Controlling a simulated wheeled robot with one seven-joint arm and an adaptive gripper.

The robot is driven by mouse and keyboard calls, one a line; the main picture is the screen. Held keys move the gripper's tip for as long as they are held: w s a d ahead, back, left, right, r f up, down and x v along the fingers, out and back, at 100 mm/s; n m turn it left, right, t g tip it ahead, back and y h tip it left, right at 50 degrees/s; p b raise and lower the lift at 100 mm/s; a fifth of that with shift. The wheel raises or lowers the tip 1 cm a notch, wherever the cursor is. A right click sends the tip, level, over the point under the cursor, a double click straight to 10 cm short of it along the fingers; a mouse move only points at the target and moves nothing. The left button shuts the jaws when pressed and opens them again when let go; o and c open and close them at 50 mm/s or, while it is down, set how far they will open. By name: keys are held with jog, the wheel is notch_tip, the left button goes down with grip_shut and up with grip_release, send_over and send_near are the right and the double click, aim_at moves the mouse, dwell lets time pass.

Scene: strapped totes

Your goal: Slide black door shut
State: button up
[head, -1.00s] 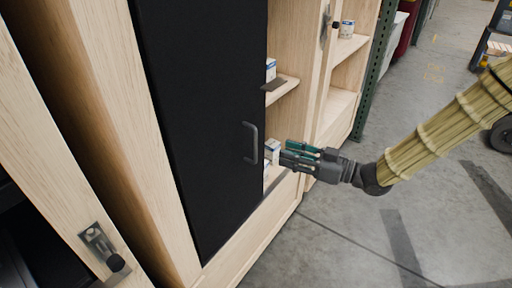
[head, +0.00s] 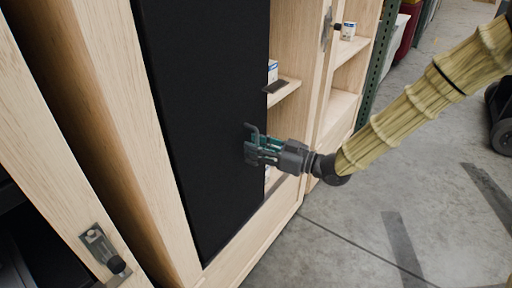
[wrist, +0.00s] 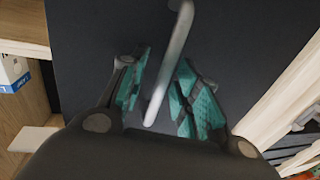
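The black door (head: 205,100) is a tall dark panel in a light wood cabinet. In the head view it covers the left part of the opening, and shelves show to its right. Its bar handle (wrist: 170,60) runs between the two teal fingers of my gripper (wrist: 160,95) in the wrist view. In the head view my gripper (head: 255,150) is at the door's right edge and hides most of the handle.
Small white and blue boxes (head: 272,70) stand on the shelf beside the door; one also shows in the wrist view (wrist: 12,70). Wood posts with dark latches (head: 104,247) flank the cabinet. A green rack post (head: 375,60) stands behind.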

jog(key=shift+c, duration=0.5)
grip_shut()
